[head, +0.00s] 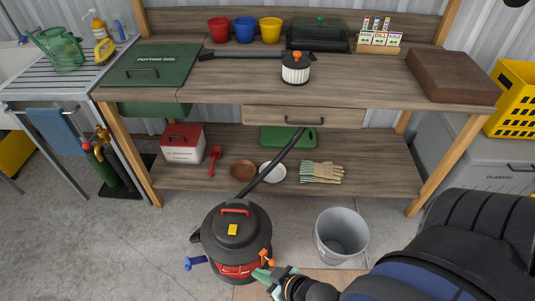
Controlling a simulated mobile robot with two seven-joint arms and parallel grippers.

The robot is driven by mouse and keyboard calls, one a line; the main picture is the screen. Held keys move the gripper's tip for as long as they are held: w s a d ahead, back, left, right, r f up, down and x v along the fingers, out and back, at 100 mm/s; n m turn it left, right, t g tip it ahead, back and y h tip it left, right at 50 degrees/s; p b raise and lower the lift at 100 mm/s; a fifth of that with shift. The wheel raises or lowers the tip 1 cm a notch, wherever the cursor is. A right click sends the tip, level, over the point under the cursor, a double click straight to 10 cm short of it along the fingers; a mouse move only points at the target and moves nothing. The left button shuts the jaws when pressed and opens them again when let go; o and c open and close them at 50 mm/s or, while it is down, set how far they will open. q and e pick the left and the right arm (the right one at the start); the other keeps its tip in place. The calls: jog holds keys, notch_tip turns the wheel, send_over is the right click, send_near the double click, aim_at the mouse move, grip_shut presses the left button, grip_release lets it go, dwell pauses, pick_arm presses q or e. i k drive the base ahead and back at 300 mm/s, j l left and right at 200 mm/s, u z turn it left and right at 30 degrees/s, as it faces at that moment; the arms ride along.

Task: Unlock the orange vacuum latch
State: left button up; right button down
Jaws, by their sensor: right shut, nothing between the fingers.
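The shop vacuum (222,246) stands on the floor in front of the workbench, with a black lid, a red handle and a red lower body. The orange latch (267,257) sticks out at the right side of its rim. A blue latch (195,263) sticks out at the left side. My right gripper (262,274) is shut and empty, with its pale green fingertips just below the orange latch in the picture. I cannot tell whether they touch it. My left gripper is not in view.
A grey bucket (341,236) stands right of the vacuum, close to my right arm. The black hose (272,163) rises from the vacuum toward the bench. The workbench (225,87) with its lower shelf (342,148) stands behind. Bare floor (110,240) lies left of the vacuum.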

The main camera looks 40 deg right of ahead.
aim_at(263, 253)
jog(key=k+l+u, duration=0.1)
jog(key=l, duration=0.2)
jog(key=k+l+u, duration=0.1)
jog(key=l, duration=0.2)
jog(key=k+l+u, duration=0.15)
jog(key=k+l, duration=0.15)
jog(key=l, duration=0.15)
jog(key=k+l, duration=0.1)
jog(key=l, duration=0.25)
jog(key=k+l, duration=0.15)
jog(key=l, duration=0.15)
jog(key=k+l, duration=0.15)
jog(key=l, duration=0.15)
jog(key=i+z, duration=0.1)
jog(key=z, duration=0.9)
jog(key=j+z, duration=1.2)
jog(key=j, duration=0.9)
jog(key=k+j, duration=0.1)
jog(key=j, duration=0.2)
